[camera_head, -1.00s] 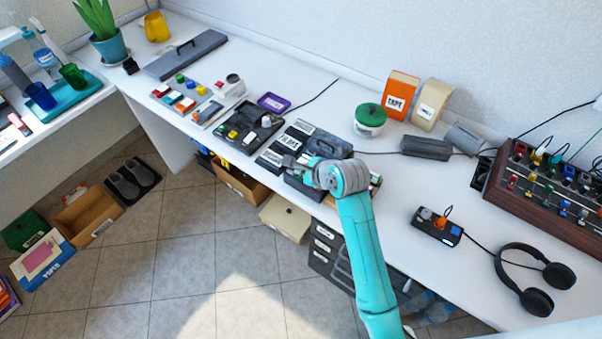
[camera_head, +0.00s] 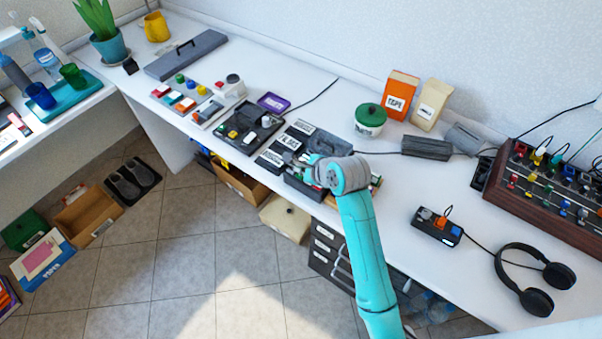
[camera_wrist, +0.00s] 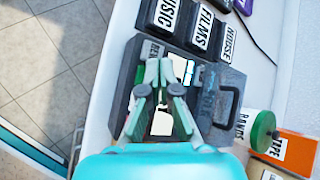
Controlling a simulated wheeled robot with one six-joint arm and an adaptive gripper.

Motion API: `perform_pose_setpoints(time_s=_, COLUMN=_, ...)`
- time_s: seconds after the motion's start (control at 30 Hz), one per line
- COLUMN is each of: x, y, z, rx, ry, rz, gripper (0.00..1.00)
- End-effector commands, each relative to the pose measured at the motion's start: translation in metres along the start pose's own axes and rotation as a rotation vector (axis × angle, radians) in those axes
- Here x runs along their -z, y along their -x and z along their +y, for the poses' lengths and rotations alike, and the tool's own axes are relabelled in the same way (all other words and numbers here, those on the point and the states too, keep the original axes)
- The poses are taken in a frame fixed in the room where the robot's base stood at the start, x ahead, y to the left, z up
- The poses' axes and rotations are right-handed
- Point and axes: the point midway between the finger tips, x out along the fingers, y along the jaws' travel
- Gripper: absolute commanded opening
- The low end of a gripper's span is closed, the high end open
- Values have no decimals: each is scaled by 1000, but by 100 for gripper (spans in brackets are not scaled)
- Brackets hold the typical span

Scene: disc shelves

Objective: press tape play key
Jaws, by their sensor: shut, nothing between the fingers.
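The tape machine is a dark box on the desk under my gripper, and a grey part of it (camera_head: 331,143) shows behind the gripper in the head view. In the wrist view its dark lid with a handle (camera_wrist: 222,108) lies right of my fingers. White pieces (camera_wrist: 162,122), perhaps keys, show between and beside the fingers, with a little green near them. My gripper (camera_wrist: 158,64) is shut and empty, its tips over the machine; in the head view it is small (camera_head: 306,160). I cannot tell whether the tips touch a key. The play key's marking is not readable.
Black boxes labelled MUSIC (camera_wrist: 164,17), FILMS (camera_wrist: 203,28) and HOUSE stand beside the machine. A green-lidded jar (camera_head: 370,121), an orange box (camera_head: 400,94) and a cream box (camera_head: 432,104) stand behind. Headphones (camera_head: 537,280) lie right. The desk's front edge is close to the machine.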

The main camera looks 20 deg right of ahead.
Motion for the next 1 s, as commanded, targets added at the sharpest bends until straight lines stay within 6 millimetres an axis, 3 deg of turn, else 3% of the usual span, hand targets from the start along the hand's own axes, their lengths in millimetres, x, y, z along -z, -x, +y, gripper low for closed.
perform_pose_setpoints(time_s=0.47, x=-4, y=5, z=-4, rx=1, ry=0, rz=-1, gripper=0)
perform_pose_setpoints(time_s=1.0, x=-25, y=35, z=-26, rx=1, ry=0, rz=0, gripper=0)
